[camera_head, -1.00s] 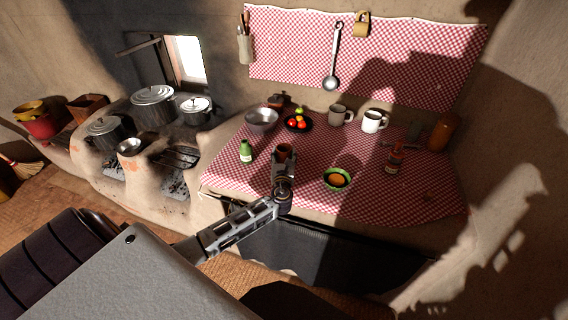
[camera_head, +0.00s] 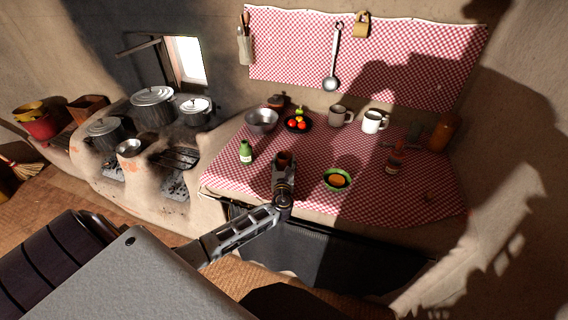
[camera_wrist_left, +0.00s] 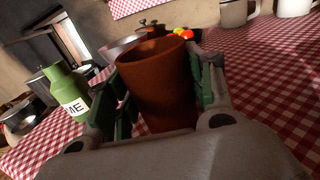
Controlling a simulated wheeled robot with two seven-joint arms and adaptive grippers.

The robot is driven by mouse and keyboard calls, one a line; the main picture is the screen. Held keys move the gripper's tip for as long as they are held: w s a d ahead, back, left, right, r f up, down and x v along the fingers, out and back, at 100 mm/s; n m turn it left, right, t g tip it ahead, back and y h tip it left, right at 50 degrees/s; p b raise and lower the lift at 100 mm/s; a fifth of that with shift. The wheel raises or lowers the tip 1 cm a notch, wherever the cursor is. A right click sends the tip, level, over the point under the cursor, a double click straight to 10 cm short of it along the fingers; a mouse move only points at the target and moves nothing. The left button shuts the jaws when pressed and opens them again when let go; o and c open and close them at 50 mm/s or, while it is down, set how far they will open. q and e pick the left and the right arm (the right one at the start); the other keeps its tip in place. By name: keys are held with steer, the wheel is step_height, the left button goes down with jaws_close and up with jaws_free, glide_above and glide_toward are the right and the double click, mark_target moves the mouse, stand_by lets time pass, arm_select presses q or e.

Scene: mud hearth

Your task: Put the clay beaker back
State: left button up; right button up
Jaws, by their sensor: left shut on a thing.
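The clay beaker (camera_wrist_left: 160,85) is a reddish-brown open cup. It stands between the green-padded fingers of my left gripper (camera_wrist_left: 160,95) in the left wrist view and looks roughly upright, with a slight tilt in the picture. In the head view the beaker (camera_head: 283,160) shows at the tip of my left gripper (camera_head: 283,170), over the front part of the checked cloth (camera_head: 320,205). The gripper is shut on the beaker. Its base is hidden, so I cannot tell if it touches the cloth. My right gripper is not in view.
A green bottle (camera_head: 246,153) stands left of the beaker, and a green bowl (camera_head: 338,180) with orange contents stands right. Behind are a metal bowl (camera_head: 262,121), a dark plate of fruit (camera_head: 298,124) and two mugs. A sauce bottle (camera_head: 396,162) stands at right.

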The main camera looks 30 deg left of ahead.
arm_select(q)
steer(key=o, duration=1.1)
steer(key=shift+f, duration=0.1)
steer(key=shift+s, duration=0.1)
steer(key=v, duration=1.1)
steer(key=shift+s+d, duration=0.25)
steer(key=shift+s, duration=0.1)
